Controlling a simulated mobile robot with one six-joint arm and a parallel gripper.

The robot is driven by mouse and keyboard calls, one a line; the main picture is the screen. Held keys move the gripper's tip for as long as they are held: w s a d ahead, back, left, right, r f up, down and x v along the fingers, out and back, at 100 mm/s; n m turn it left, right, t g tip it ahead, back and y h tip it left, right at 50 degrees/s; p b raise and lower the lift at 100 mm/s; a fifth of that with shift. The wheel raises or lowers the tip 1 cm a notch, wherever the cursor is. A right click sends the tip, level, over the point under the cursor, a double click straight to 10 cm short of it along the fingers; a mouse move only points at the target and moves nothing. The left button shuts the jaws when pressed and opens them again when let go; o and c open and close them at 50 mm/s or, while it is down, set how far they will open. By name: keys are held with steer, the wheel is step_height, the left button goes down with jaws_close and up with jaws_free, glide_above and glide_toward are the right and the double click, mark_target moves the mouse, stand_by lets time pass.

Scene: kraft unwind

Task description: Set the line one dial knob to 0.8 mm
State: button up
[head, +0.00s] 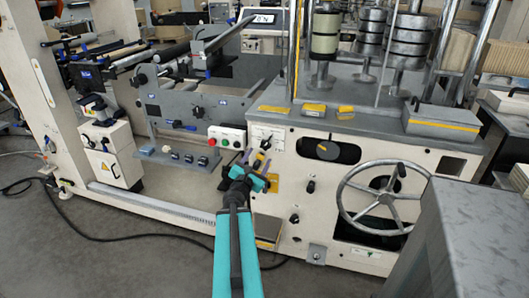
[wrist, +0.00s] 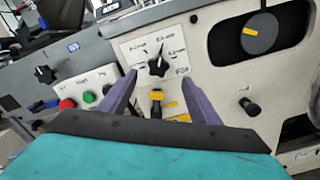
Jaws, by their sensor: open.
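A black lobed knob (wrist: 158,66) sits on a white marked plate (wrist: 133,49) on the machine's cream front panel. Marks and small labels ring the knob, too small to read; its slim end points roughly up. In the head view the plate (head: 277,134) shows just beyond my gripper. My gripper (head: 256,158) is open, its two purple fingers pointing at the plate. In the wrist view the fingertips (wrist: 158,77) stand left and right of the knob, apart from it. Nothing is held. I cannot tell the remaining depth.
Below the knob is a black and yellow part (wrist: 156,103). A large black dial with a yellow pointer (head: 327,149) is to the right, above a handwheel (head: 384,196). Left is a button box (head: 227,138) with red and green buttons. A small black knob (wrist: 250,107) sits lower right.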

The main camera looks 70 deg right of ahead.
mark_target(265, 145)
steer(key=b, duration=0.2)
steer(key=shift+d+f+b, duration=0.1)
steer(key=shift+d+b, duration=0.1)
steer(key=shift+b, duration=0.1)
steer(key=shift+w+d+b, duration=0.15)
steer(key=shift+d+b, duration=0.8)
steer(key=shift+d, duration=1.1)
steer(key=shift+w+d+b, duration=0.15)
steer(key=shift+d+b, duration=0.8)
steer(key=shift+d, duration=1.1)
steer(key=c, duration=1.1)
steer(key=shift+o, duration=0.2)
